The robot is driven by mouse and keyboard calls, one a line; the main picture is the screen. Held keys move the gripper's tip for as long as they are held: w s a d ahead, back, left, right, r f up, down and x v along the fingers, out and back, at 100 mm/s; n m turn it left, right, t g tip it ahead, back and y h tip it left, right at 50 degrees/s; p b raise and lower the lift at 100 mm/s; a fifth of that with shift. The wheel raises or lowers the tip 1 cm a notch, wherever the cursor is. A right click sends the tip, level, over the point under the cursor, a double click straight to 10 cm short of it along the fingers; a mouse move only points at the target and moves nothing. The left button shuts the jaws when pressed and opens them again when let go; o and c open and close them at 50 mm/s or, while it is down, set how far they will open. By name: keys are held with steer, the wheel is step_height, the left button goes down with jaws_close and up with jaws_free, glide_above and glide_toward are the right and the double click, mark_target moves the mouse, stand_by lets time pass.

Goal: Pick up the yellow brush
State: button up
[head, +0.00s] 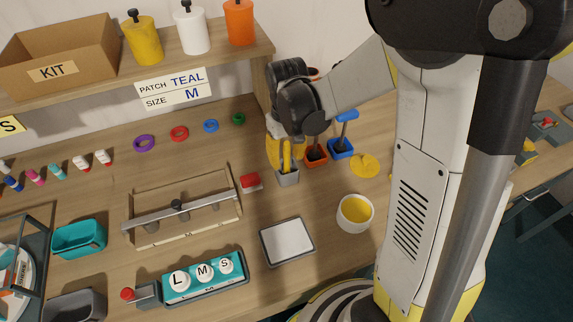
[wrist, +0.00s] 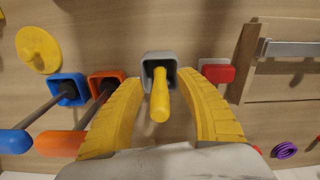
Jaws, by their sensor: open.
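The yellow brush (wrist: 160,103) stands in a grey holder (wrist: 146,62), its handle pointing up toward the wrist camera. The grey holder also shows in the head view (head: 288,177), below my gripper. My gripper (wrist: 160,84) is open, with one yellow finger on each side of the brush handle and visible gaps between. In the head view my gripper (head: 285,155) points down over the grey holder, and its fingers partly hide the brush. The brush's lower end is hidden inside the holder.
An orange holder (head: 315,158) and a blue holder (head: 341,152), each with a brush, stand close beside the grey one. A yellow-filled white pot (head: 355,213) and a square pad (head: 288,242) are nearer.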

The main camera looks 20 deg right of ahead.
mark_target(287, 143)
steer(key=shift+f, duration=0.2)
steer(key=shift+c, duration=0.5)
jaws_close()
step_height(287, 143, up, 10)
steer(key=p, duration=0.4)
